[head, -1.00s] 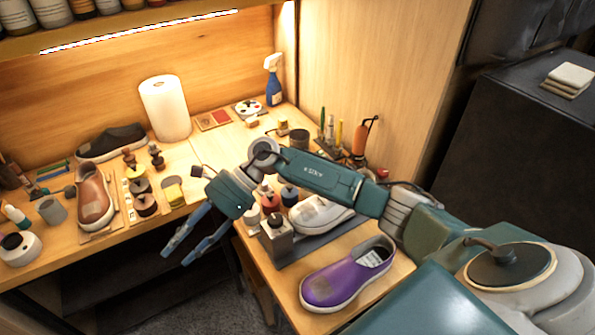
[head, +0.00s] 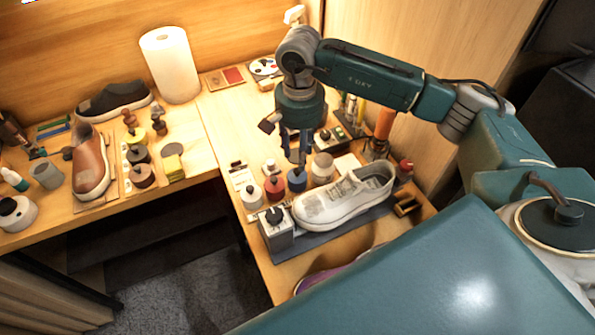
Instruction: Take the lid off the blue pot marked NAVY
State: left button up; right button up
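The blue pot (head: 297,182) stands on the table in a short row behind the white sneaker. Its dark lid is partly hidden by my fingers, and the NAVY marking is too small to read. My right gripper (head: 296,154) points down just above this pot, its two fingers a little apart. I see nothing held between them. Whether the fingertips touch the lid cannot be told. My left gripper is not in view.
A red pot (head: 274,189) and a white pot (head: 252,196) stand left of the blue one; a pale jar (head: 322,168) stands close on its right. The white sneaker (head: 340,200) lies in front on a dark mat (head: 290,244). The table behind the row is partly clear.

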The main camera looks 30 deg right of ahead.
aim_at(297, 169)
jog(key=shift+f, duration=0.3)
jog(key=f, duration=0.1)
jog(key=f+p, duration=0.1)
jog(key=f, duration=0.1)
jog(key=f+p, duration=0.1)
jog(key=shift+a+f, duration=0.25)
jog(key=shift+f, duration=0.35)
jog(key=shift+w, duration=0.1)
jog(key=shift+c, duration=1)
jog(key=c, duration=0.7)
